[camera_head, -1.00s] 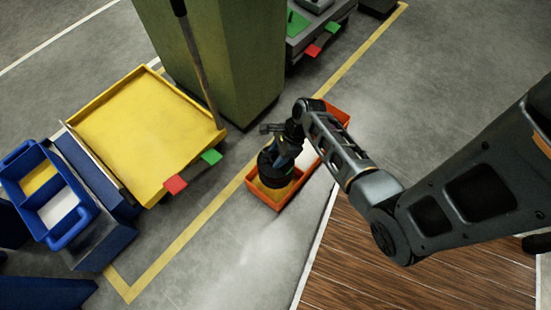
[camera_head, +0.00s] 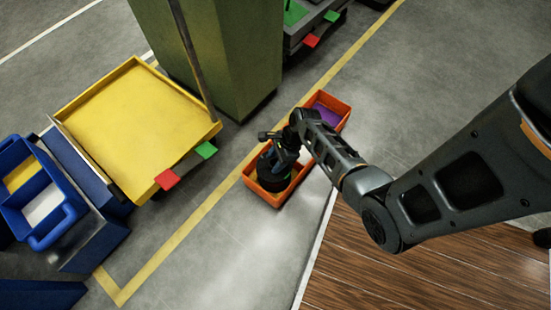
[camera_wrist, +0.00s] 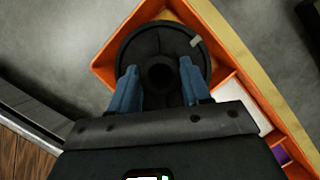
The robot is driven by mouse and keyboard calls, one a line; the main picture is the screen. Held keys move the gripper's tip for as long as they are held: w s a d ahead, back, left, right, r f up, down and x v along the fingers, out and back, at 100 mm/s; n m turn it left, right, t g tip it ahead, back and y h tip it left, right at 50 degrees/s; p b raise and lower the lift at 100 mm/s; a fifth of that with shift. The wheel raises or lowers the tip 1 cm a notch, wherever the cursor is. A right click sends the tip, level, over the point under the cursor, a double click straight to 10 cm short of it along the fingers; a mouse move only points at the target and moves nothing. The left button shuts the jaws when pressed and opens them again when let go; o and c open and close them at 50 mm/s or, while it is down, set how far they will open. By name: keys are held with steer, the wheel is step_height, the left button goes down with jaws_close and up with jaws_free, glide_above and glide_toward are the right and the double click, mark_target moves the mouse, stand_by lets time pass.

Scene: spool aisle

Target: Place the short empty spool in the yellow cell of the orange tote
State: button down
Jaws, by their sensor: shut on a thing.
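The spool is a black round flange with a dark hub; it shows in the wrist view (camera_wrist: 160,38) and as a dark disc in the head view (camera_head: 266,176). My gripper (camera_wrist: 160,88) is shut on its hub, with a blue finger on each side. In the head view my gripper (camera_head: 285,155) points down into the near end of the orange tote (camera_head: 256,188). The spool is within the outline of the yellow end cell and hides most of its floor. I cannot tell whether it touches the bottom.
The tote's white cell (camera_wrist: 240,100) and purple cell (camera_head: 325,112) look empty. A yellow tray (camera_head: 130,125) with red and green tabs, a blue bin (camera_head: 65,220) and a green pillar (camera_head: 215,55) stand to the left. Grey floor lies clear in front of the tote.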

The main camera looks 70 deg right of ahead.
steer(key=c, duration=0.5)
jaws_free()
steer(key=p+v, duration=0.6)
steer(key=v, duration=0.6)
steer(key=s+a+r+n+t+h, duration=0.3)
steer(key=s+a+r+n+h, duration=0.2)
steer(key=s+a+r+n, duration=0.5)
steer(key=s+a+r+n+t+y, duration=0.1)
steer(key=a+r+n+t, duration=0.3)
steer(key=r+n, duration=0.5)
steer(key=s+a+r+n+t+y, duration=0.1)
steer(key=a+r+n+t, duration=0.3)
steer(key=r+n, duration=0.5)
step_height(320, 180, up, 9)
steer(key=a, duration=0.2)
steer(key=shift+s+a, duration=0.25)
steer(key=shift+a, duration=0.05)
